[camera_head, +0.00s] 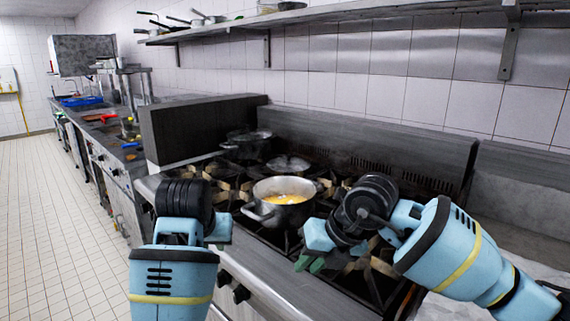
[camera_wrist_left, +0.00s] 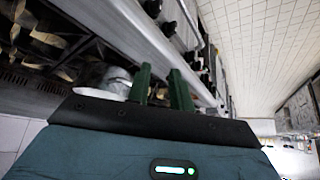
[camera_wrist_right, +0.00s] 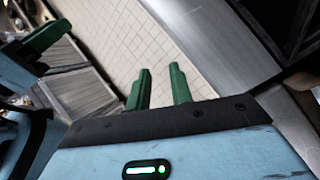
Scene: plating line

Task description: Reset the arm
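My left gripper (camera_head: 221,240) is over the front edge of the stove, left of the steel pot (camera_head: 284,199). In the left wrist view its two green fingers (camera_wrist_left: 161,88) stand apart with nothing between them. My right gripper (camera_head: 309,264) is low over the stove front, right of and nearer than the pot. In the right wrist view its green fingers (camera_wrist_right: 159,86) are also apart and empty. Both arms are bent, and their dark wrist joints hide parts of the stove.
The pot holds orange food and sits on the black stove grates. Two more pots, a lidded one (camera_head: 288,163) and a dark one (camera_head: 247,143), stand behind it. A wall shelf (camera_head: 330,22) runs above. A counter with a blue tray (camera_head: 82,101) lies left; the tiled floor (camera_head: 50,220) is clear.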

